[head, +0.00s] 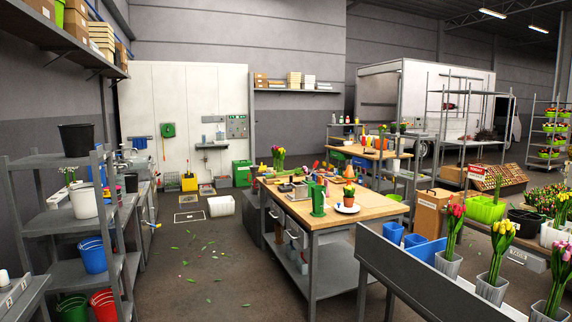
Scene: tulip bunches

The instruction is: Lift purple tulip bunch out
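A yellow tulip bunch (502,230) stands in another grey pot (491,290) closer to me. A mixed bunch with pink-purple and yellow heads (278,155) stands on the far part of the wooden worktable (372,212). My gripper is not in view.
A grey ledge (412,268) runs in front of the potted bunches. Blue bins (425,250) sit behind it. Grey shelving (62,222) with buckets stands at left.

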